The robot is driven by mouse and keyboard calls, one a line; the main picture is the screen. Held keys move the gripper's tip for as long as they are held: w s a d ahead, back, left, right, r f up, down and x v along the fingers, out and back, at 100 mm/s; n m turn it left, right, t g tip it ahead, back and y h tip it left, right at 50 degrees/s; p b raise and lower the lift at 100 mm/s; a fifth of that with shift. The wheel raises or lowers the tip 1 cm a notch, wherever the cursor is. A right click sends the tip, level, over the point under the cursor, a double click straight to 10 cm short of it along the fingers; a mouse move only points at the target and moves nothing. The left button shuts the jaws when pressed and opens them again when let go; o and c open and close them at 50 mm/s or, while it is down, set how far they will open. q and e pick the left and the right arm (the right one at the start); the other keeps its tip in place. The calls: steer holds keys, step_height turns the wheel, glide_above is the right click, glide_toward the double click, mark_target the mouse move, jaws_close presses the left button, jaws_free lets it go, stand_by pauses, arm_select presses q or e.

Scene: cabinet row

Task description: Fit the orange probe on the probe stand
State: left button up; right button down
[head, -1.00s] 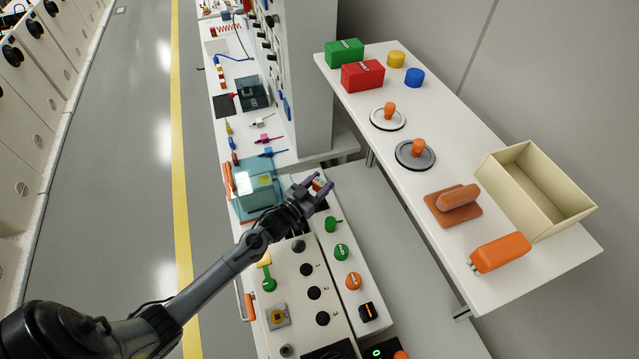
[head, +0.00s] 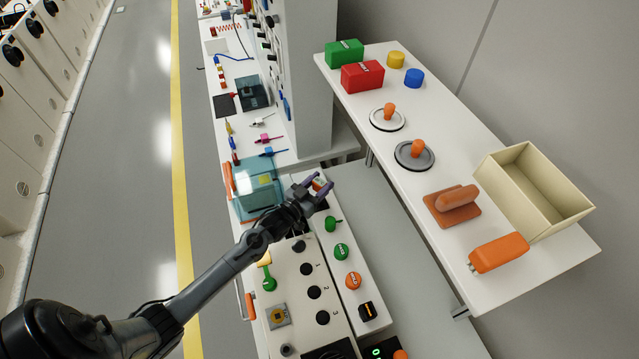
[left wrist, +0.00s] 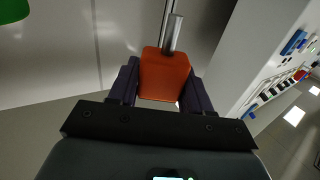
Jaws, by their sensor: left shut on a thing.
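My left gripper (head: 319,189) reaches over the console at the middle of the head view, its dark purple fingers pointing away from the arm. In the left wrist view the left gripper (left wrist: 160,88) is shut on the orange probe (left wrist: 165,76), an orange-red block with a grey metal rod standing out of its far end. In the head view the probe is mostly hidden by the fingers. I cannot make out the probe stand for certain; a thin upright metal rod shows behind the probe in the left wrist view. My right gripper is not in view.
Beneath the arm is a console panel (head: 298,262) with black knobs and green and orange buttons. A teal transparent box (head: 256,190) stands left of the gripper. The white shelf (head: 450,120) at right bears blocks, orange-knobbed discs, an orange plug (head: 499,253) and a cream bin (head: 560,190).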

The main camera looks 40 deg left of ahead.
arm_select(q)
steer(key=shift+f+b, duration=1.05)
steer(key=shift+f, duration=0.35)
steer(key=shift+f+b, duration=0.4)
steer(key=shift+f, duration=0.25)
steer(key=o, duration=1.2)
steer(key=shift+r, duration=0.55)
step_height(320, 180, up, 3)
steer(key=shift+f, duration=0.15)
steer(key=d+r, duration=0.2)
steer(key=d, duration=0.2)
steer(key=d+r, duration=0.2)
steer(key=d, duration=0.1)
steer(key=d+r, duration=0.3)
steer(key=d, duration=0.1)
steer(key=shift+w+d+r, duration=0.1)
steer(key=shift+d, duration=0.25)
